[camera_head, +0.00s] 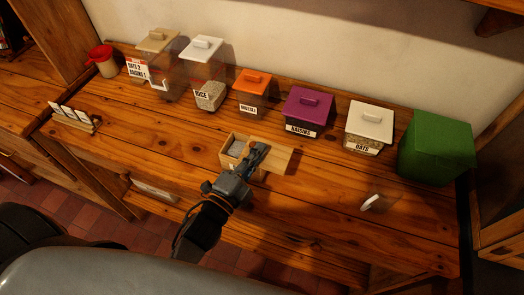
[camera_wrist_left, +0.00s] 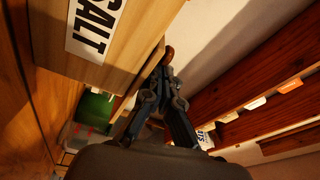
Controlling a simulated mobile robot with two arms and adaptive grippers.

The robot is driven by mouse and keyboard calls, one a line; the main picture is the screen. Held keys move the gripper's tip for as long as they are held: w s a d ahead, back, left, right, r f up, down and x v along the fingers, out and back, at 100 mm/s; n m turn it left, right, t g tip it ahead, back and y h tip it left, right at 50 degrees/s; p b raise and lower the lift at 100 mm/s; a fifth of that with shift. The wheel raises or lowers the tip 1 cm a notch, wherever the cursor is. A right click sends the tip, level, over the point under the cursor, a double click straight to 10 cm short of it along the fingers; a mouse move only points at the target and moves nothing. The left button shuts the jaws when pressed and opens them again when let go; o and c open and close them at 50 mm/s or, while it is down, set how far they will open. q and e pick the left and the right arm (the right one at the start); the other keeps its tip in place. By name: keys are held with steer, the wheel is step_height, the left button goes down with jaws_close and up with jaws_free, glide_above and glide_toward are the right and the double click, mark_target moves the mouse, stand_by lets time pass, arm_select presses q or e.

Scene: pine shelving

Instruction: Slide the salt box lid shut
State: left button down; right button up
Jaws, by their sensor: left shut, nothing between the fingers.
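The wooden salt box (camera_head: 226,160) stands near the middle of the counter. Its lid (camera_head: 282,160) sticks out to the right, and the left part of the box is open, with pale grey contents showing. My left gripper (camera_head: 259,153) is shut and empty, over the lid in the head view; whether it touches the lid cannot be told there. In the left wrist view the box's SALT label (camera_wrist_left: 95,25) is at top left. The shut fingertips (camera_wrist_left: 165,62) are close to a small brown rounded piece (camera_wrist_left: 168,54), perhaps a knob. My right gripper is not in view.
Behind stands a row of lidded containers, including the rice bin (camera_head: 208,95), a purple-lidded one (camera_head: 309,104) and the oats bin (camera_head: 370,119). A green box (camera_head: 436,147) is at right. A white handle (camera_head: 370,202) lies front right. A card holder (camera_head: 74,119) stands left.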

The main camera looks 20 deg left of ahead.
arm_select(q)
steer(key=shift+a, duration=0.15)
steer(key=a+p, duration=0.1)
steer(key=a, duration=0.5)
steer(key=shift+w+a, duration=0.1)
steer(key=shift+w, duration=0.1)
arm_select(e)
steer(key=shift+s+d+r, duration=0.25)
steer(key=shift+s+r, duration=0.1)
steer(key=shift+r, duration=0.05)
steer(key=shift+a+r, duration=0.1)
